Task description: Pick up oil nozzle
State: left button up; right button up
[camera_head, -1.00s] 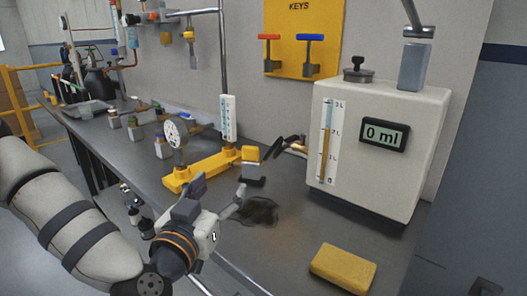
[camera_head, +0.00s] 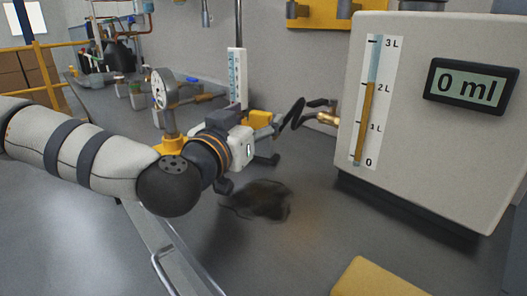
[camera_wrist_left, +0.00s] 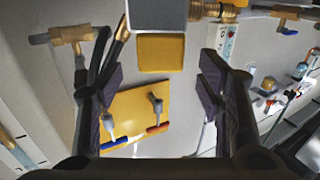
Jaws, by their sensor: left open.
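The oil nozzle appears to be the dark curved hose piece (camera_head: 293,114) beside the brass valve (camera_head: 326,118) on the dispenser's left side. In the left wrist view, a black hose with a brass tip (camera_wrist_left: 122,29) shows at upper left, next to the left-hand finger. My left gripper (camera_head: 270,141) reaches over the bench from the left, just left of this hose. Its fingers are spread apart with nothing held between them. In the left wrist view, a yellow-topped block (camera_wrist_left: 160,53) shows beyond the gap between the fingers (camera_wrist_left: 162,66). My right gripper is not in view.
The white dispenser (camera_head: 420,150), reading 0 ml, stands at right. A yellow block (camera_head: 375,280) lies in front. A pressure gauge (camera_head: 160,88) stands behind my left arm.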

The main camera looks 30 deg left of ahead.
aim_at(258, 116)
pick_arm(q)
jog(key=w, duration=0.3)
jog(key=shift+w+a, duration=0.25)
grip_shut()
